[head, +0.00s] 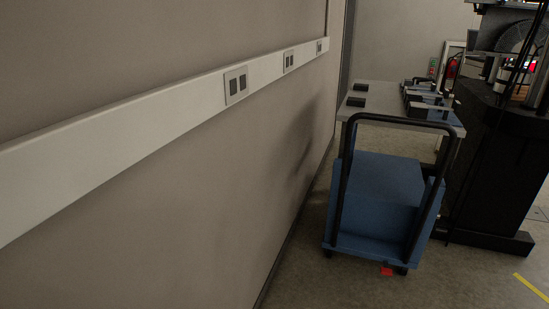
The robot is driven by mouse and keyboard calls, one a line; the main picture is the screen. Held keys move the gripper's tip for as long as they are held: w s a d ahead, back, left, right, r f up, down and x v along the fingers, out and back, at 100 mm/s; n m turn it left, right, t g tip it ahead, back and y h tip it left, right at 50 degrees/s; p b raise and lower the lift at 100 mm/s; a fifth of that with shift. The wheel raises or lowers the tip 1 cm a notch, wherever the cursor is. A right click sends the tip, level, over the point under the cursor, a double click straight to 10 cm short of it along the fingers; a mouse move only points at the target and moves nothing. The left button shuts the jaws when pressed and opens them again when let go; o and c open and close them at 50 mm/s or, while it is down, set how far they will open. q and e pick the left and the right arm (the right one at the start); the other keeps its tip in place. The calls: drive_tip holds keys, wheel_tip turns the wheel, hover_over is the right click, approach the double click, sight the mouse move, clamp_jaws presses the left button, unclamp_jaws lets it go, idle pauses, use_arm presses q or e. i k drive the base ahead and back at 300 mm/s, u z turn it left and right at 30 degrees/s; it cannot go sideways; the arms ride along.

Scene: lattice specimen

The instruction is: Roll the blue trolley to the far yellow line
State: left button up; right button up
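The blue trolley (345,244) stands on the grey floor right of the middle in the head view, with its black tube handle (343,185) toward me. A blue box-shaped load (380,185) sits on its deck. Dark wheels show under the deck, and a small red part (387,271) is at its lower near edge. A piece of yellow line (532,287) lies on the floor at the lower right; I cannot tell whether it is the far one. Neither of my grippers is in view.
A beige wall with a white socket rail (150,118) runs along the left, close to the trolley. A grey table (378,98) with small dark devices stands behind the trolley. A tall black machine (500,170) stands close on its right. Bare floor shows in front.

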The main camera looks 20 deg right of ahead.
sight(381, 208)
drive_tip(key=z, duration=3.05)
drive_tip(key=i, duration=2.05)
drive_tip(key=u, duration=1.8)
